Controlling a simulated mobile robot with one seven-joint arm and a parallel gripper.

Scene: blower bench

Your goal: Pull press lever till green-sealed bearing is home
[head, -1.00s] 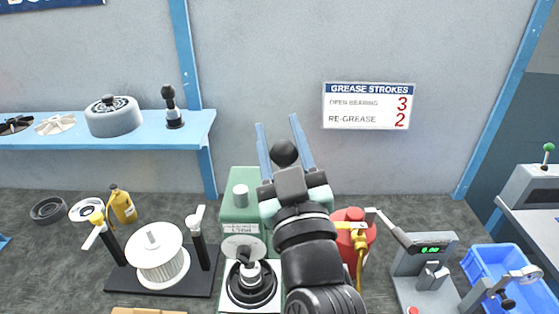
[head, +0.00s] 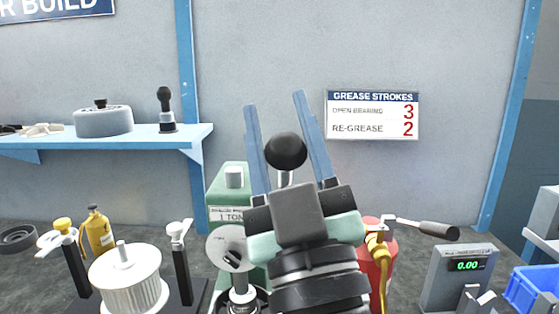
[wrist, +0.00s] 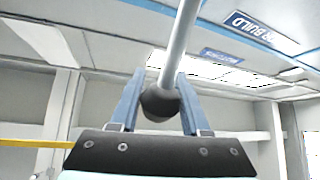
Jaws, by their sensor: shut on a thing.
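My gripper (head: 276,102) is shut on the black ball knob (head: 286,151) of the press lever, with a blue finger on either side. In the wrist view the knob (wrist: 160,104) sits between the fingers and the pale lever rod (wrist: 180,45) runs up from it. The green press (head: 228,182), marked 1 TON, stands behind and left of my arm, partly hidden by it. Its round plate (head: 226,241) and the metal piece below (head: 241,299) show near the bottom edge. I cannot make out a green-sealed bearing; the press's lower part is cut off.
A white finned wheel (head: 125,280) on a black stand is left of the press. A red grease canister (head: 378,270) and a scale with a lit display (head: 467,265) are to the right. A blue wall shelf (head: 150,140) is at upper left.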

